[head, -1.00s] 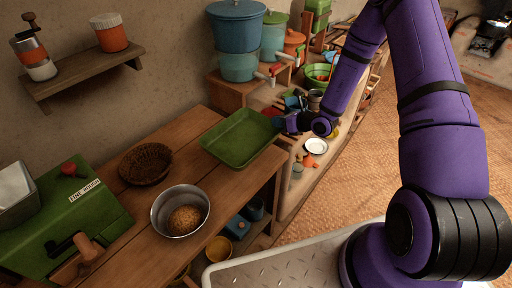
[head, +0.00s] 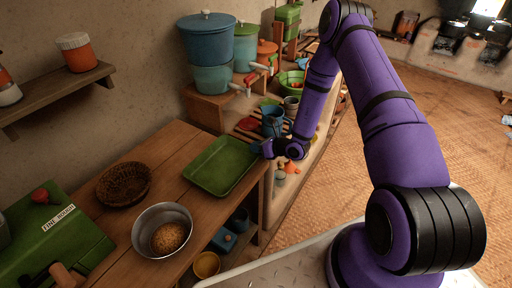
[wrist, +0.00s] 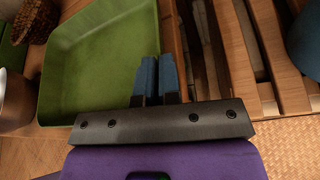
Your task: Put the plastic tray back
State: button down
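The plastic tray (head: 222,165) is green, shallow and rectangular, at the right end of the wooden counter (head: 160,171). It lies level, or nearly so; I cannot tell whether its whole base touches the wood. In the wrist view the tray (wrist: 100,60) fills the upper left. My gripper (head: 257,149) is at the tray's right rim. Its two blue fingers (wrist: 158,75) are close together in the wrist view, one on each side of the rim, shut on it. The fingertips' contact with the rim is partly hidden.
A woven basket (head: 124,184) and a metal bowl (head: 162,230) with brown contents stand left of the tray. A green box (head: 55,240) is farther left. A slatted rack (wrist: 245,50) with a blue jug (head: 272,121) lies right of the tray. Blue pots (head: 207,50) stand behind.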

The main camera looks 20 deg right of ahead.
jog(key=c, duration=1.3)
grip_release()
jog(key=shift+f, duration=0.1)
jog(key=shift+c, duration=0.2)
